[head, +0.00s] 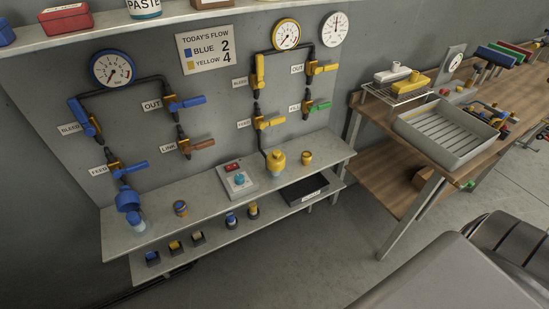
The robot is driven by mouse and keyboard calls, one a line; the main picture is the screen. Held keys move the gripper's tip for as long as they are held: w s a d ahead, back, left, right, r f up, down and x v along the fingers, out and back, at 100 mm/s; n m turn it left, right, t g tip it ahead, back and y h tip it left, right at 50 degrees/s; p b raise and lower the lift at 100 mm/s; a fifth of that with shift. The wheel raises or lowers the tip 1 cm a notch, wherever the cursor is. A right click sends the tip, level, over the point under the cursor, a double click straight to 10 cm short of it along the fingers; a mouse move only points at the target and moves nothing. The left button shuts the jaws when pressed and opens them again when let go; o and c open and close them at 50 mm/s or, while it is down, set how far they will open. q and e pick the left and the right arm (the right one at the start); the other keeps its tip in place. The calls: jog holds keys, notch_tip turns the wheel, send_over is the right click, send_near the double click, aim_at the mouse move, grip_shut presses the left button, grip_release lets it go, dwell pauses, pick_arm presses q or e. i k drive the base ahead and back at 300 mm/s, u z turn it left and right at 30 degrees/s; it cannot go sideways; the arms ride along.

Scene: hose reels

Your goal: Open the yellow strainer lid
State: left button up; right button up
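The yellow strainer (276,162) stands upright on the grey shelf, at the foot of the yellow pipe line. Its yellow top seems to be in place; I cannot make out the seam between lid and body. A small yellow and brown fitting (306,158) sits on the shelf to its right, apart from it. The blue strainer (128,202) is at the foot of the blue line, at the shelf's left end, with a pale lower part.
A grey box with red and teal controls (238,180) sits left of the yellow strainer. A black tray (305,190) and several small parts are below. Valve handles, such as the yellow feed handle (270,122), project from the panel.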

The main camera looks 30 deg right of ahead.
aim_at(276, 160)
jog(key=k, duration=0.4)
jog(key=z, duration=1.55)
jog(key=i, duration=1.05)
jog(key=u, duration=0.95)
